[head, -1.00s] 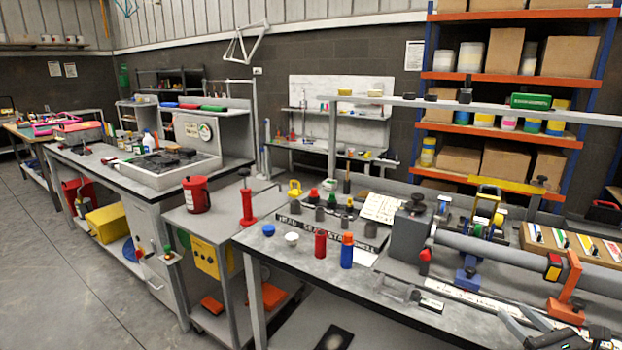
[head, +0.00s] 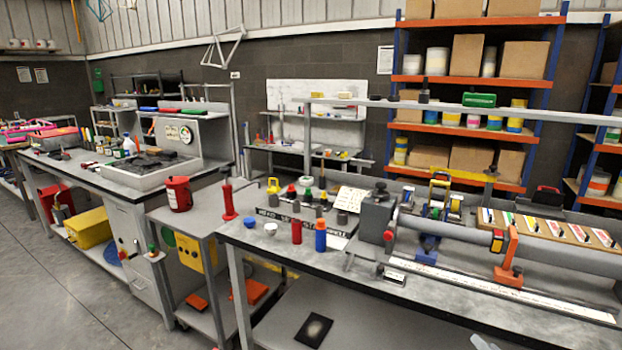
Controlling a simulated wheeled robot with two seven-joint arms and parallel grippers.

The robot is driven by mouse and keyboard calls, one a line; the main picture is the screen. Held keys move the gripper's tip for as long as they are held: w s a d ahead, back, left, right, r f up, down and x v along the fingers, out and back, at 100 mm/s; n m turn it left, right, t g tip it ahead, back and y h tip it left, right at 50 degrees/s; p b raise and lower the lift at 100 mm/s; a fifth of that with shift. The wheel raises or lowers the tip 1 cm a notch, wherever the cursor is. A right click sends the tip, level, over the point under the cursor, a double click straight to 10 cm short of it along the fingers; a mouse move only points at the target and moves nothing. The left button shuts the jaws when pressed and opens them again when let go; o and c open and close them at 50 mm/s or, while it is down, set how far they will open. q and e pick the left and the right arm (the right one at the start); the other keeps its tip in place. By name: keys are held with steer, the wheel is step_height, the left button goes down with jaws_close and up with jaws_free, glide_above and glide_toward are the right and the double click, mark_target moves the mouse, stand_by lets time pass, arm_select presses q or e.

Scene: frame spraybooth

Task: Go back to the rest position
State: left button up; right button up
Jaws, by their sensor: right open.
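Only a small pale piece of my right gripper (head: 484,342) shows at the bottom edge of the head view, low in front of the workbench (head: 440,312). Most of it is cut off by the picture edge, and nothing is seen held in it. It is apart from the things on the bench. My left gripper is not in view.
The bench carries a long grey tube in a stand (head: 560,252), an orange clamp (head: 508,262), a red bottle (head: 297,231) and a blue bottle (head: 320,235). A cart with a red canister (head: 178,194) stands left. Open floor (head: 50,300) lies at lower left.

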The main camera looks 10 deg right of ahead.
steer(key=s+a+f+m+g+h, duration=0.1)
steer(key=s+a+f+m+g, duration=0.6)
steer(key=s+a+f+m, duration=0.55)
steer(key=s+a+f+m+g+y, duration=0.25)
steer(key=s+a+m+g, duration=0.25)
steer(key=s+a+m, duration=0.65)
steer(key=w+d+f+m+g, duration=0.1)
steer(key=d+f+m, duration=0.2)
steer(key=f, duration=2.3)
steer(key=s+d+f+g+h, duration=0.1)
steer(key=s+d+f, duration=0.3)
steer(key=s+f, duration=1.2)
steer(key=shift+n, duration=0.3)
